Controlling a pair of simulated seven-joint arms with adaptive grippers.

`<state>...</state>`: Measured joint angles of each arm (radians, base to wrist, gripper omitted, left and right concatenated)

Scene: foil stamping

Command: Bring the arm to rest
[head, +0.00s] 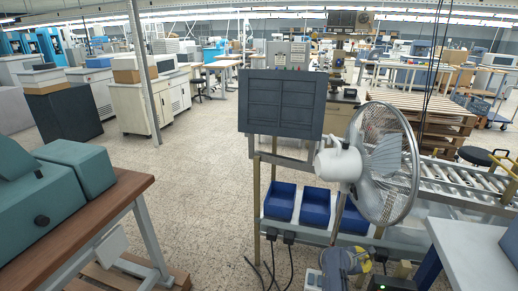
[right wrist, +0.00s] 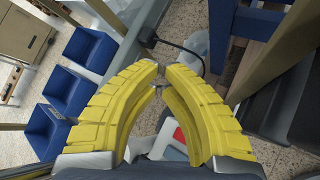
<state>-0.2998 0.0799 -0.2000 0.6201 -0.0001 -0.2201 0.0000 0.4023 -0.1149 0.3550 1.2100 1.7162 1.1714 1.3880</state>
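My right gripper (head: 358,262) is low in the head view, below the fan, with a small yellow part showing. In the right wrist view its two ribbed yellow fingers (right wrist: 164,72) curve in until their tips nearly meet. I see nothing held between them. A grey floor patch and a small red-and-white item (right wrist: 178,138) show behind the fingers. My left gripper is in neither view. A teal machine (head: 50,200) stands on a wooden-topped table (head: 125,200) at the left of the head view.
A standing fan (head: 385,160) is close above my right gripper. Blue bins (head: 316,205) sit on a rack behind it; they also show in the right wrist view (right wrist: 42,130). A roller conveyor (head: 465,182) runs to the right. Open floor (head: 205,190) lies between table and rack.

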